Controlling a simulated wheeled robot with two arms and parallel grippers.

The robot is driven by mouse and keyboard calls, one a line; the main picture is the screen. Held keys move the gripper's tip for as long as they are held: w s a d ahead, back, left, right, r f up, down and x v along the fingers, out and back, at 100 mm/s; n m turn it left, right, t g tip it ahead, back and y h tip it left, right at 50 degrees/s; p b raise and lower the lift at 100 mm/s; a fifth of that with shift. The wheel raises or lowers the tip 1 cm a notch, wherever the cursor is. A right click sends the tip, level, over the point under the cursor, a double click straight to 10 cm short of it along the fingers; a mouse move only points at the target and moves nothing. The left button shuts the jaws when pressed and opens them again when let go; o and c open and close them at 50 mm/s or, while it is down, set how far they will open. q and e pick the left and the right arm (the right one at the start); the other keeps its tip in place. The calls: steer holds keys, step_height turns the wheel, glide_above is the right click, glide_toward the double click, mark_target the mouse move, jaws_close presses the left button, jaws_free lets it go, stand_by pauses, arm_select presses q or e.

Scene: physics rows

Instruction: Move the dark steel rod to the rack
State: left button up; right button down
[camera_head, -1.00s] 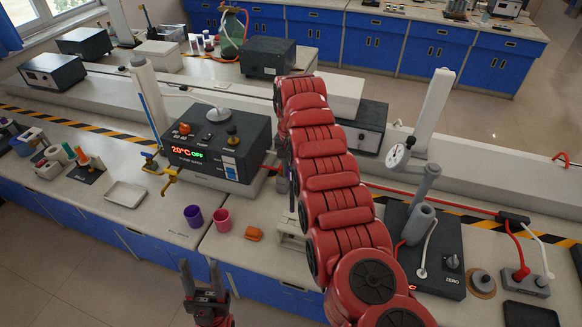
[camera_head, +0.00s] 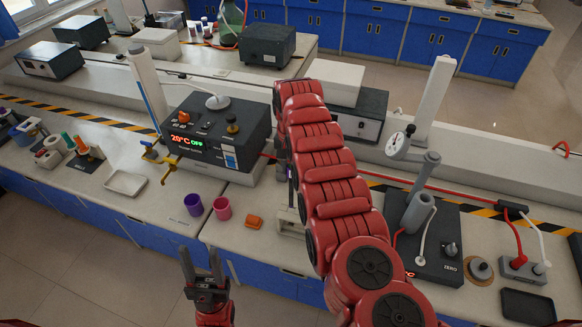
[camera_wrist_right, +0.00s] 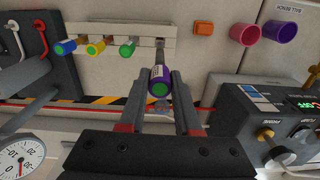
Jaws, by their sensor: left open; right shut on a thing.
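In the right wrist view my right gripper (camera_wrist_right: 161,82) is shut on a rod with a dark grey shaft (camera_wrist_right: 162,56), a purple sleeve and a green end. The far end of its shaft meets the pale rack (camera_wrist_right: 115,32); whether it sits in a slot I cannot tell. Rods with blue (camera_wrist_right: 64,47), yellow (camera_wrist_right: 96,47) and green (camera_wrist_right: 128,47) sleeves stand in the rack beside it. In the head view the rack (camera_head: 290,222) is partly hidden by my right arm, which also hides the right gripper. My left gripper (camera_head: 200,262) is open and empty, in front of the bench.
A purple cup (camera_head: 193,204), pink cup (camera_head: 222,208) and orange block (camera_head: 254,221) sit left of the rack. A dark heater unit (camera_head: 217,135) stands behind them.

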mark_target(291, 176)
steer(key=shift+f, duration=0.1)
steer(key=shift+f+b, duration=0.95)
steer(key=shift+f, duration=0.5)
step_height(291, 176, down, 3)
steer(key=shift+r+b, duration=0.1)
steer(key=shift+b, duration=1.15)
steer(key=shift+f+b, duration=1.05)
steer(key=shift+f, duration=0.5)
